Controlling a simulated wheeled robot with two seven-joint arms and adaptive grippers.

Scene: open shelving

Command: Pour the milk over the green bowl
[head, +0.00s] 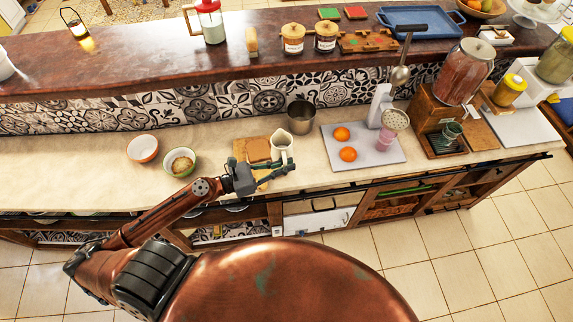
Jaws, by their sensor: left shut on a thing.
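A green bowl (171,171) stands on the lower counter, with something light brown in it. A white jug (281,142) stands upright, or nearly so, to the right of the bowl. My left gripper (279,170) reaches in from the left and is shut on the jug at its near side. The gripper hides the jug's lower part, so I cannot tell whether it touches the counter. I cannot see what is inside the jug. My right gripper is not in view.
An orange bowl (142,149) stands left of the green one. A wooden board (252,149) and a metal pot (301,117) are near the jug. A grey board (377,159) holds two oranges and a pink cup. The counter's far left is clear.

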